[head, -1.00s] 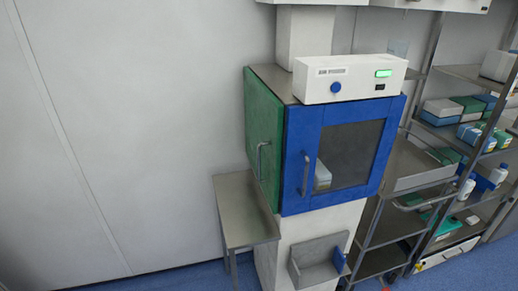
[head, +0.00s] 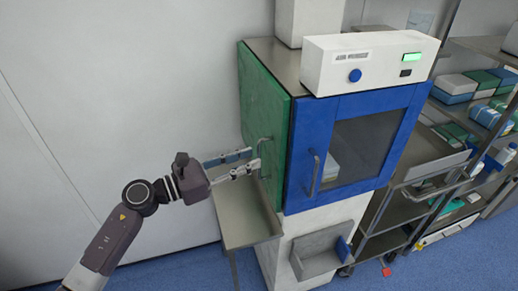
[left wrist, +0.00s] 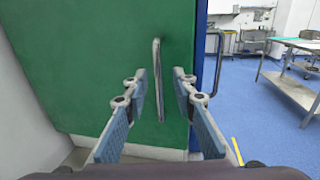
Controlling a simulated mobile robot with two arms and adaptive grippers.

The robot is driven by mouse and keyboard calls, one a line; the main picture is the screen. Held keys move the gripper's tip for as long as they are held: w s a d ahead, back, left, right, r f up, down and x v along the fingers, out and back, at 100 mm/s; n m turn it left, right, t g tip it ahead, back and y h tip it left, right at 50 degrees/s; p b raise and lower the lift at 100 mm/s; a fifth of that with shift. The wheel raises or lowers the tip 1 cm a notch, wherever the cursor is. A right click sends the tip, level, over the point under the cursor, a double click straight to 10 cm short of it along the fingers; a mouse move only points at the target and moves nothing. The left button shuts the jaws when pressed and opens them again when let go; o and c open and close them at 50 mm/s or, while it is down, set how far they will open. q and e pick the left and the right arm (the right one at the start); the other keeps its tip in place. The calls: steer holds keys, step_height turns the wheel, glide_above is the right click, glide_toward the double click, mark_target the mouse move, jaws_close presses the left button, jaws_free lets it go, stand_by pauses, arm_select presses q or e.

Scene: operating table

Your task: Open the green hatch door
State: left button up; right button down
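The green hatch door (head: 262,120) is the left side of a cabinet and is shut. Its upright metal handle (head: 264,158) sits near the edge by the blue door. My left gripper (head: 255,159) is open, with its fingertips at the handle in the head view. In the left wrist view the handle (left wrist: 158,80) stands between the two open fingers (left wrist: 158,86), beyond the tips or just level with them; I cannot tell whether they touch it. The green door (left wrist: 90,60) fills much of that view. My right gripper is not in view.
The cabinet's front has a blue door (head: 352,148) with a window and its own handle. A small metal side table (head: 245,215) stands below the green door. A white control box (head: 370,60) is on top. Metal shelving stands at the right. A plain wall is at the left.

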mark_target(259, 175)
arm_select(q)
steer(key=p+x, duration=0.1)
steer(key=x, duration=0.3)
steer(key=shift+w, duration=0.15)
steer(key=shift+f, duration=0.1)
steer(key=c, duration=0.7)
jaws_close()
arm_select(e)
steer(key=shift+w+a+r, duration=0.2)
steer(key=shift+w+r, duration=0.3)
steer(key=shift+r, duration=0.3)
arm_select(q)
steer(key=shift+a, duration=0.1)
